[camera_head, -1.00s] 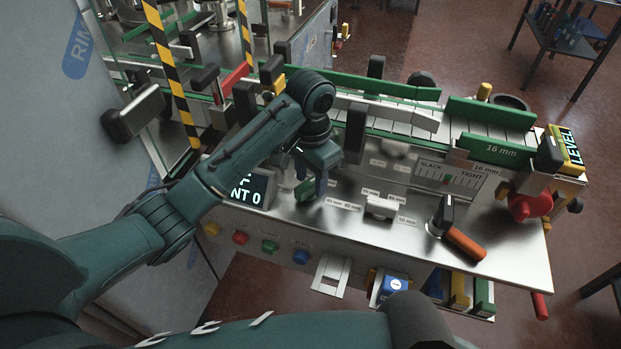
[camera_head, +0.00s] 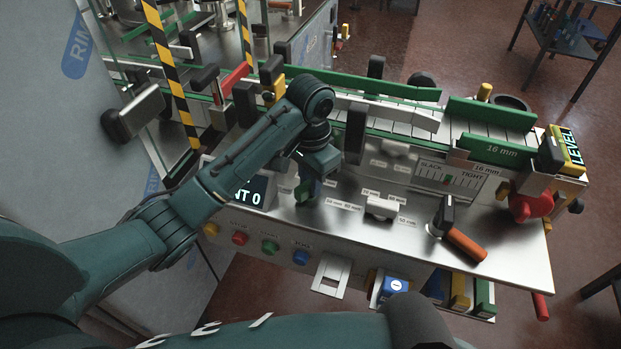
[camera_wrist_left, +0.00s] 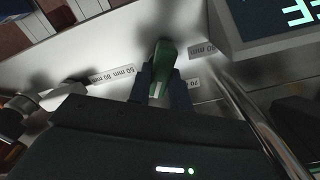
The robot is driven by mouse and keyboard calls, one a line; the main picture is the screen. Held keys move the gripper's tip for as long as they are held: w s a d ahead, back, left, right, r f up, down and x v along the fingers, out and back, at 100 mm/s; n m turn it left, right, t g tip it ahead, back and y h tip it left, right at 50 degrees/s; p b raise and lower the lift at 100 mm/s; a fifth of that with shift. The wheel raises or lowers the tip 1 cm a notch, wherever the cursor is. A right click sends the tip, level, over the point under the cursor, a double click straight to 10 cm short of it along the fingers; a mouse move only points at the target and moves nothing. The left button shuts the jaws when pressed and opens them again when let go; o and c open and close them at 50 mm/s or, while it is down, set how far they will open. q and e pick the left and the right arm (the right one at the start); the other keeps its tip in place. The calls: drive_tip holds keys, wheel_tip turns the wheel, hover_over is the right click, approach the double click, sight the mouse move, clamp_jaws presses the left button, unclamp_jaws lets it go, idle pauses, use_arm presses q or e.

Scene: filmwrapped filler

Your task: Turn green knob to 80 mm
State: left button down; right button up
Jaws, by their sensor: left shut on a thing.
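The green knob (camera_head: 303,191) sits on the metal front panel, mostly hidden under my left gripper (camera_head: 310,183) in the head view. In the left wrist view the green knob (camera_wrist_left: 163,62) stands between the two dark fingers of my left gripper (camera_wrist_left: 161,85), which is shut on it. I cannot tell exactly which mark the knob points at. My right gripper is not in view.
A display (camera_head: 249,191) is left of the knob. Coloured push buttons (camera_head: 270,246) line the front edge. Green conveyor rails (camera_head: 375,84) run behind.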

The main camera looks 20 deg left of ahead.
use_arm(q)
drive_tip(key=shift+n, duration=0.4)
drive_tip(key=n, duration=0.4)
drive_tip(key=shift+a+n, duration=0.1)
drive_tip(key=shift+n, duration=0.3)
drive_tip(key=n, duration=0.6)
drive_tip(key=shift+a, duration=0.2)
drive_tip(key=n, duration=0.6)
drive_tip(key=shift+s+a+n, duration=0.1)
drive_tip(key=shift+n, duration=0.3)
drive_tip(key=n, duration=0.5)
drive_tip(key=shift+s, duration=0.1)
drive_tip(key=shift+n, duration=0.3)
drive_tip(key=c, duration=1.3)
unclamp_jaws()
